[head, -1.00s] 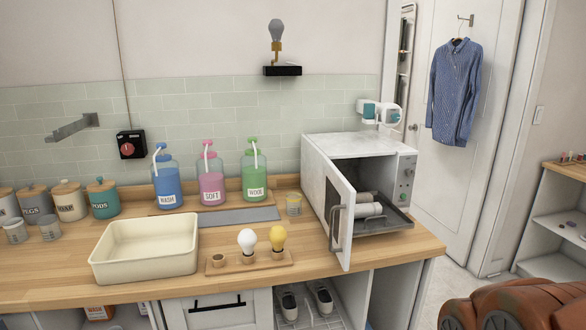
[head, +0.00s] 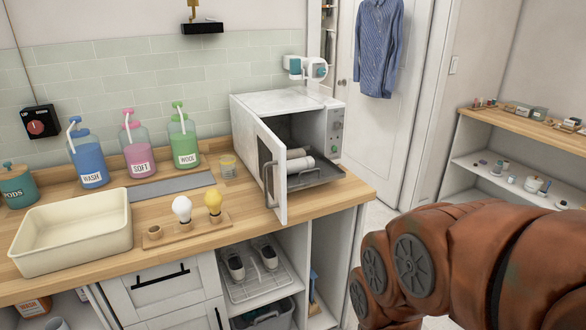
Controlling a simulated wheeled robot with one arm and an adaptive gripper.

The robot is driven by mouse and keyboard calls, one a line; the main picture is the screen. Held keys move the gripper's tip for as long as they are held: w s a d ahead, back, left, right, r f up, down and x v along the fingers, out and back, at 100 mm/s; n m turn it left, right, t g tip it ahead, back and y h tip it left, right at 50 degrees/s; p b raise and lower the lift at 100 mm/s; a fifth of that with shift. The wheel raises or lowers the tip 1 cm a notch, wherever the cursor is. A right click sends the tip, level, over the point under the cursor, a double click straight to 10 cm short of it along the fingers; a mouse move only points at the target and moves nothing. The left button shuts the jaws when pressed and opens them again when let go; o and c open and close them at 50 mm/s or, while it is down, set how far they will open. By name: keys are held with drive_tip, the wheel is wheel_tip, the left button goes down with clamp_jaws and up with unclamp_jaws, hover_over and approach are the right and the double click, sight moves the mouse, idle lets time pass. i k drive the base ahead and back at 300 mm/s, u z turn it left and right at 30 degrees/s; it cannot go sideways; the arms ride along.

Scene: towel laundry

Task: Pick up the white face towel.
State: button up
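White rolled towels (head: 300,164) lie on the dark pulled-out tray (head: 318,176) of the white towel warmer (head: 300,112) at the right of the counter. The warmer's door (head: 272,165) stands open toward me and partly hides the tray's left side. I cannot tell which roll is the face towel. My reddish-brown arm fills the lower right of the head view, apart from the towels. My gripper is not in view.
A cream basin (head: 72,232), a wooden holder (head: 186,232) with two bulbs, and several pump bottles (head: 184,140) stand on the wooden counter. Shoes (head: 234,262) sit on a rack below. A shelf unit (head: 505,160) stands at the right.

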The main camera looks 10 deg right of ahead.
sight(293, 166)
drive_tip(key=z, duration=1.85)
drive_tip(key=i, duration=1.9)
drive_tip(key=u, duration=3.6)
